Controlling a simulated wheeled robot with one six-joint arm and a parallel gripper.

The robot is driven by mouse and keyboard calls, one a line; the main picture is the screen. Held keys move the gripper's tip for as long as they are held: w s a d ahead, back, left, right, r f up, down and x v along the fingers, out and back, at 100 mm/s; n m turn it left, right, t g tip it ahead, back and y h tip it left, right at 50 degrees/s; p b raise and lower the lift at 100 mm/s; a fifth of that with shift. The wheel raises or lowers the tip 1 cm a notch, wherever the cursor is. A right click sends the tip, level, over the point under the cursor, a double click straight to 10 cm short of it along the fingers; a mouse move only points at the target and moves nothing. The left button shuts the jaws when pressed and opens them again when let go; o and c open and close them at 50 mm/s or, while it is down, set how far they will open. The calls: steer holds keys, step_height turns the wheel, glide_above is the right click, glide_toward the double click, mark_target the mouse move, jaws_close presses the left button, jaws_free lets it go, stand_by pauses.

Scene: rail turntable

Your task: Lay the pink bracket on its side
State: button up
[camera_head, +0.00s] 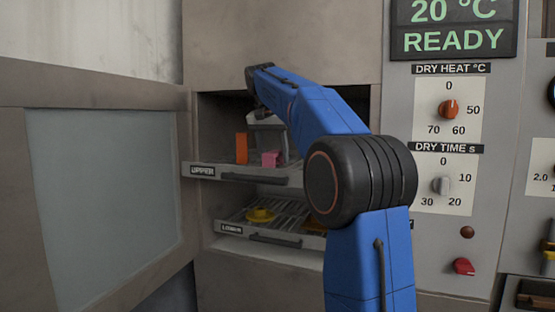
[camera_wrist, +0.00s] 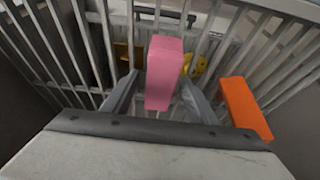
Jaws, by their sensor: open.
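The pink bracket (camera_head: 270,158) is on the upper rack (camera_head: 215,171) inside the open oven cabinet. In the wrist view the pink bracket (camera_wrist: 163,72) shows as an upright-looking block between the two fingers. My gripper (camera_wrist: 155,95) is open, with one finger on each side of the bracket. I cannot tell whether either finger touches it. In the head view my gripper (camera_head: 270,140) is partly hidden by my arm and the bracket.
An orange block (camera_wrist: 245,108) stands right of the bracket in the wrist view; the head view shows it at left (camera_head: 241,148). Yellow pieces (camera_head: 260,215) lie on the lower rack (camera_head: 231,229). The cabinet door (camera_head: 95,190) stands open at left. Cabinet walls enclose the racks closely.

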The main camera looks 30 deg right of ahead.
steer(key=shift+c, duration=0.3)
jaws_close()
steer(key=shift+r, duration=0.1)
